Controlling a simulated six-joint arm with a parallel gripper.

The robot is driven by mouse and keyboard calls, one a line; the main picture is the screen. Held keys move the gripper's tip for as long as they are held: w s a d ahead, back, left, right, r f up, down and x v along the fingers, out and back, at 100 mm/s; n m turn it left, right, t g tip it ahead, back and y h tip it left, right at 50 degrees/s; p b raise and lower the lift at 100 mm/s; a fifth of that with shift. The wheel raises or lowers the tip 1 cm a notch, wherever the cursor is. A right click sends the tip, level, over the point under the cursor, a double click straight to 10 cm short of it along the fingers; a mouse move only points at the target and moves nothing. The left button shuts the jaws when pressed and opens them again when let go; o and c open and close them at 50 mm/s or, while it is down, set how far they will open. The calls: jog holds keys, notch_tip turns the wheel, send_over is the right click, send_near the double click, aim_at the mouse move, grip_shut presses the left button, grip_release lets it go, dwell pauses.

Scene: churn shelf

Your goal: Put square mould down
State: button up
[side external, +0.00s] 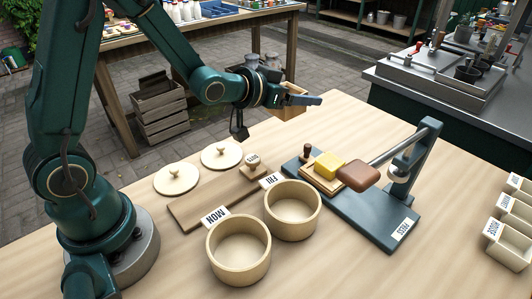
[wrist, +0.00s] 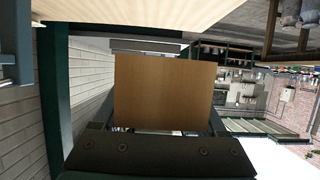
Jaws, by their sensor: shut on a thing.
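My gripper (side external: 302,98) is at the top centre of the side view, raised above the far edge of the table. It is shut on a light wooden piece (side external: 289,110), which I take to be the square mould. In the wrist view its flat wooden face (wrist: 165,92) fills the middle, between the fingers. The mould is in the air, touching nothing below. A wooden board (side external: 205,203) lies on the table, with a small round-topped stamp (side external: 253,161) at its right end.
Two open pots, MON (side external: 239,268) and FRI (side external: 293,229), stand in front. Two round lids (side external: 177,179) lie left. Labelled bins (side external: 509,245) stand at right.

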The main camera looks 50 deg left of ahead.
jog(key=w+d+f, duration=0.1)
jog(key=d+f, duration=0.1)
jog(key=d, duration=0.1)
jog(key=w+d+f, duration=0.1)
jog(key=d+f, duration=0.1)
jog(key=d, duration=0.2)
jog(key=w+d+f, duration=0.1)
jog(key=d+f, duration=0.1)
jog(key=d, duration=0.1)
jog(key=shift+d+f, duration=0.45)
jog(key=shift+f, duration=1.75)
jog(key=shift+f, duration=0.2)
jog(key=o, duration=1.3)
jog(key=shift+s, duration=0.1)
